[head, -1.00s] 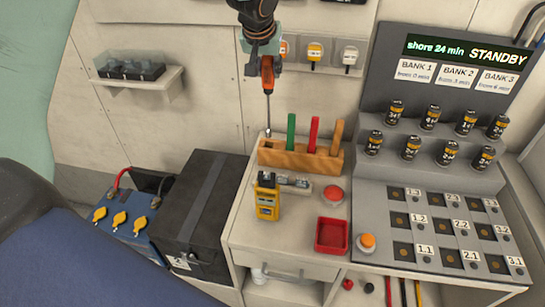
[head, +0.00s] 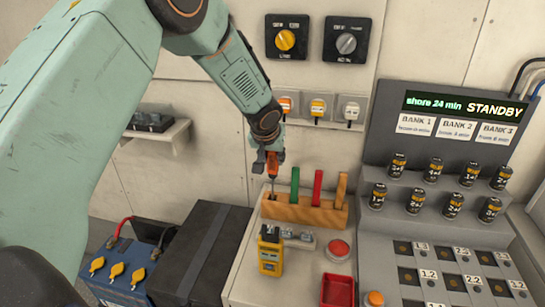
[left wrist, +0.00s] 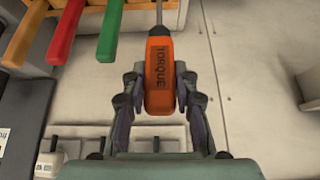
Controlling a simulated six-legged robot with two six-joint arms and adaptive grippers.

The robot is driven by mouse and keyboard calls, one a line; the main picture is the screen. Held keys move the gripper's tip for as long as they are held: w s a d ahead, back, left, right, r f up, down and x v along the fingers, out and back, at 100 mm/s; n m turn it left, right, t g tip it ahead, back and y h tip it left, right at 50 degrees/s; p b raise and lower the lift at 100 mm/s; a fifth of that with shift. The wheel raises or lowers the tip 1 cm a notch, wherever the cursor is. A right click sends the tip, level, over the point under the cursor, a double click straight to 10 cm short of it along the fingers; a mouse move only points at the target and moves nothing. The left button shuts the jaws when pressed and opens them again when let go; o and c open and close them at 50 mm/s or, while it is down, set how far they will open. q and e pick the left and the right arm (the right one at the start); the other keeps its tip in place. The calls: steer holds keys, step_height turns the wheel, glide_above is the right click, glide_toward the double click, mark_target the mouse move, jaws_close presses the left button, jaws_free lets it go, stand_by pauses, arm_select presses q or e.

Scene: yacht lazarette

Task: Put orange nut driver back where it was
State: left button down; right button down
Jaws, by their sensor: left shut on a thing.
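The orange nut driver (head: 273,165) stands nearly upright above the left end of the wooden rack (head: 310,213). Its thin shaft runs down to the rack's left opening; only a short length shows, and its lower end is hidden there. My left gripper (head: 268,162) is shut on the orange handle from above. In the left wrist view, the handle (left wrist: 158,78), marked TORQUE, sits between the two fingers of the gripper (left wrist: 158,82). Green (head: 295,185), red (head: 317,188) and orange-tan (head: 341,188) handles stand in the rack to the right. My right gripper is not in view.
A yellow meter (head: 270,252) stands in front of the rack, with a red button (head: 338,249) and a red tray (head: 338,290) to its right. The sloped battery panel (head: 425,240) is at the right. Wall switches (head: 318,108) are close behind my gripper.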

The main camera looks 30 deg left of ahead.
arm_select(q)
steer(key=c, duration=1.4)
jaws_free()
steer(key=shift+d+r, duration=0.1)
steer(key=shift+r, duration=0.05)
steer(key=o, duration=0.4)
steer(key=shift+w+a+f, duration=0.35)
steer(key=shift+c, duration=0.2)
steer(key=shift+s+d+r, duration=0.35)
steer(key=shift+s+r, duration=0.1)
steer(key=shift+r, duration=0.2)
steer(key=b+v, duration=0.1)
steer(key=v, duration=0.9)
steer(key=shift+s+r, duration=0.15)
steer(key=shift+r, duration=0.15)
steer(key=shift+r, duration=0.1)
